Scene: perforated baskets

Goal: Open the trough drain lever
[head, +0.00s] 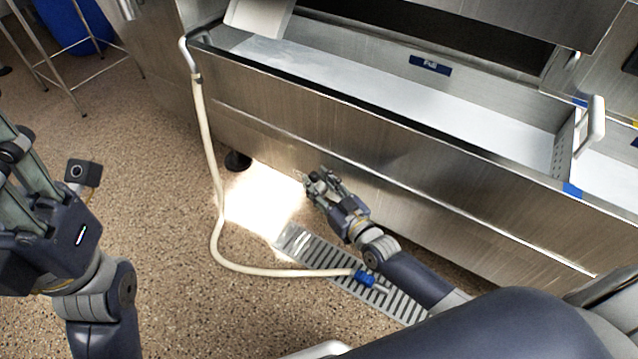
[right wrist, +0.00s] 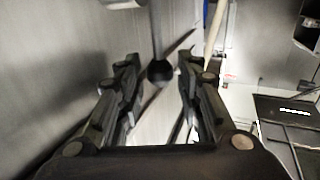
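The steel trough (head: 330,115) runs across the head view, with a pale inner floor. My right gripper (head: 322,182) is low in front of the trough's lower front edge, above the floor. In the right wrist view its two fingers (right wrist: 158,78) are spread apart with nothing held between them. Beyond them a grey post with a dark round end (right wrist: 160,71) shows; I cannot tell whether this is the drain lever or a trough foot. No drain lever can be made out clearly in the head view. My left gripper (head: 15,165) is at the left edge, partly cut off.
A cream hose (head: 210,150) hangs from the trough's left corner and runs to a blue fitting (head: 364,278) over the floor grate (head: 300,243). A black foot (head: 238,160) stands under the trough. A metal stand (head: 55,60) is at the upper left.

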